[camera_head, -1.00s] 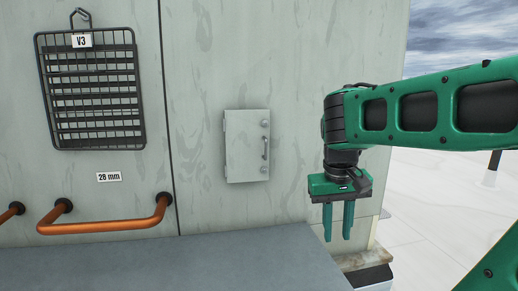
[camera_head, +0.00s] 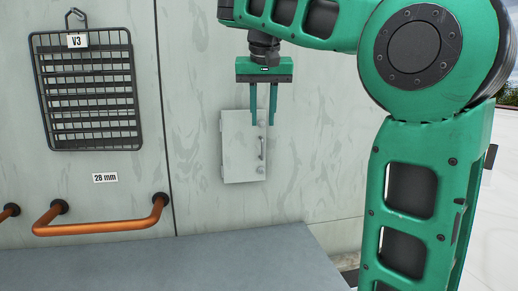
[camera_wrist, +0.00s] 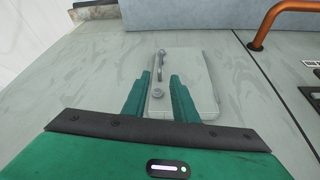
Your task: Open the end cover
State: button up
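The end cover (camera_head: 240,150) is a small pale grey panel on the grey wall, and it looks closed. It has a vertical handle (camera_head: 262,148) near its right edge and round knobs above and below the handle. My gripper (camera_head: 263,122) points downward in front of the cover's upper part, fingers apart and empty. In the wrist view the cover (camera_wrist: 193,85) lies beyond the fingers. The handle (camera_wrist: 161,63) and one round knob (camera_wrist: 157,93) show between and past the fingertips. I see no contact with the handle.
A black wire rack (camera_head: 90,92) tagged V3 hangs at the left. A "28 mm" label (camera_head: 105,178) and a bent copper pipe (camera_head: 100,226) are below it. A flat grey surface (camera_head: 230,262) runs below the cover. The wall around the cover is clear.

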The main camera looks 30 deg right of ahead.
aim_at(262, 141)
jog(key=shift+x, duration=5.2)
jog(key=shift+s, duration=0.1)
grip_shut()
